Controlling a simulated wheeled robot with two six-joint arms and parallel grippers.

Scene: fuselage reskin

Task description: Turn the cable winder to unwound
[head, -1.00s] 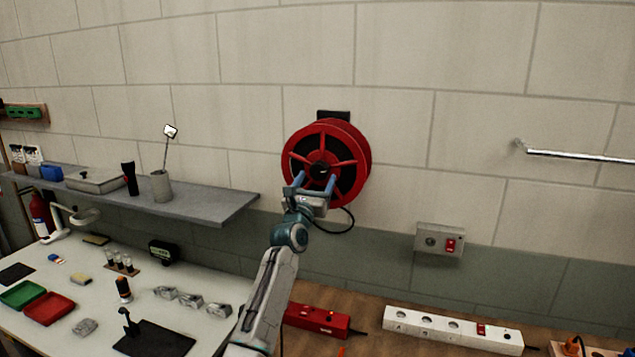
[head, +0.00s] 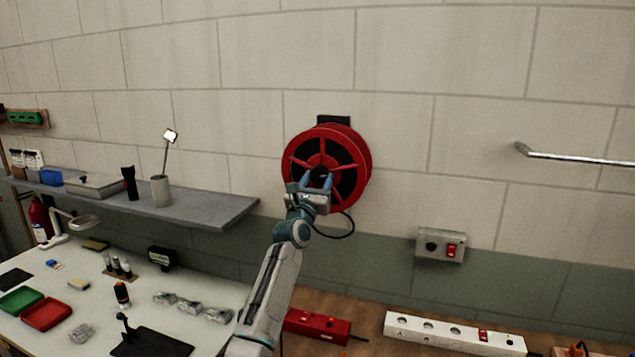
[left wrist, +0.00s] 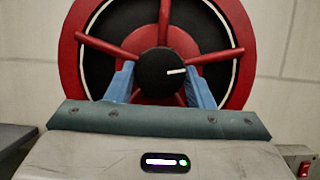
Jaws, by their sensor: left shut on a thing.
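The cable winder (head: 357,164) is a red spoked reel with a black inside, mounted on the wall. It also fills the upper part of the left wrist view (left wrist: 242,40). My left gripper (head: 318,181) is at the reel's centre. In the left wrist view its blue fingers (left wrist: 163,85) stand on either side of the round black hub knob (left wrist: 158,75) and are shut on it. A white mark on the knob points right and slightly up. A black cable hangs in a loop below the reel. My right gripper is not in view.
A grey shelf (head: 215,211) with a cup and torch is on the left wall above a white workbench (head: 200,333). A socket box (head: 440,245) with a red switch is right of the reel, and a metal rail (head: 580,157) is farther right. Power strips lie below.

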